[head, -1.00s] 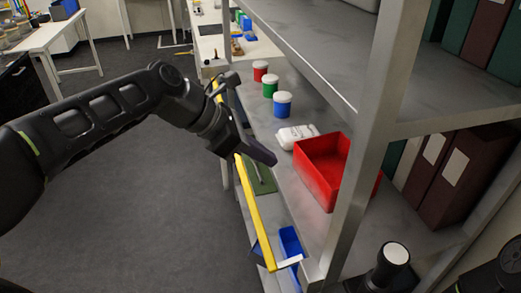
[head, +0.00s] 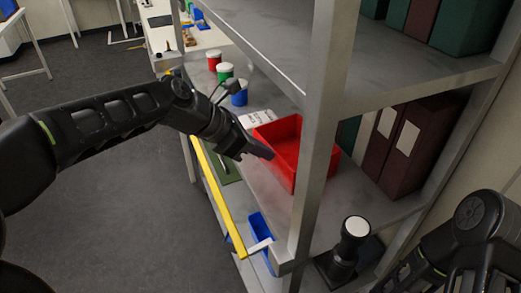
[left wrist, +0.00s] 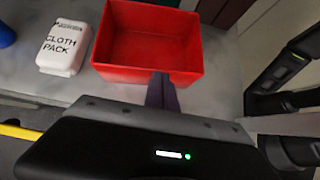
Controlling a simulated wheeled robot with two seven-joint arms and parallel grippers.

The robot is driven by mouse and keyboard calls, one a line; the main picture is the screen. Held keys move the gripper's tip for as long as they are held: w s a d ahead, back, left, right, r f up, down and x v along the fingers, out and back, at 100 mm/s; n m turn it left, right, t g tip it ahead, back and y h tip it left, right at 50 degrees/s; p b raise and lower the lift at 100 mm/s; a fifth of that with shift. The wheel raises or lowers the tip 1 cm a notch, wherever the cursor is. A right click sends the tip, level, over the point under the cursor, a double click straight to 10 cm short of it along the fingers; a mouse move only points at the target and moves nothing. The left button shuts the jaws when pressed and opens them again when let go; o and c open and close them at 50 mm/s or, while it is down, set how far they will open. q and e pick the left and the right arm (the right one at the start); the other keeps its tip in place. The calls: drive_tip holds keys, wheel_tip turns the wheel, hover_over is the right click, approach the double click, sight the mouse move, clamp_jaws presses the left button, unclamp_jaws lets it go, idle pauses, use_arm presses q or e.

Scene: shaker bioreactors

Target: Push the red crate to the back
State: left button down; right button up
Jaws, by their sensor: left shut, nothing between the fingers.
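The red crate (head: 288,146) is open-topped and stands on the grey middle shelf, partly hidden behind the shelf's upright post in the head view. In the left wrist view the crate (left wrist: 150,73) looks empty, with its front wall facing my gripper. My left gripper (head: 262,151) is shut and empty, with its fingers pointing at the crate's front side. In the left wrist view its fingertips (left wrist: 161,78) overlap the lower edge of the front wall, right of its middle. I cannot tell whether they touch. My right gripper is not in view.
A white cloth pack (left wrist: 63,47) lies left of the crate. Blue (head: 239,94), green (head: 225,72) and red (head: 214,61) tubs stand farther along the shelf. Dark binders (head: 391,147) stand right of the crate. The metal post (head: 324,110) rises close in front.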

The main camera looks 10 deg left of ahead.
use_arm(q)
drive_tip(key=w+d+p, duration=0.2)
drive_tip(key=d+p, duration=0.1)
drive_tip(key=w+d+p, duration=0.2)
drive_tip(key=d+p, duration=0.1)
drive_tip(key=d, duration=0.1)
drive_tip(key=w+d+p, duration=0.3)
drive_tip(key=d+p, duration=0.1)
drive_tip(key=shift+w+r, duration=0.1)
drive_tip(key=shift+r, duration=0.15)
drive_tip(key=shift+w+d+f, duration=0.25)
drive_tip(key=shift+d, duration=0.05)
drive_tip(key=shift+s+a+r, duration=0.2)
drive_tip(key=shift+a+r, duration=0.2)
drive_tip(key=s+a+r+b, duration=0.2)
drive_tip(key=s+a+b, duration=0.2)
drive_tip(key=s+a, duration=0.4)
drive_tip(key=a, duration=0.4)
drive_tip(key=shift+s+r, duration=0.15)
drive_tip(key=shift+r, duration=0.25)
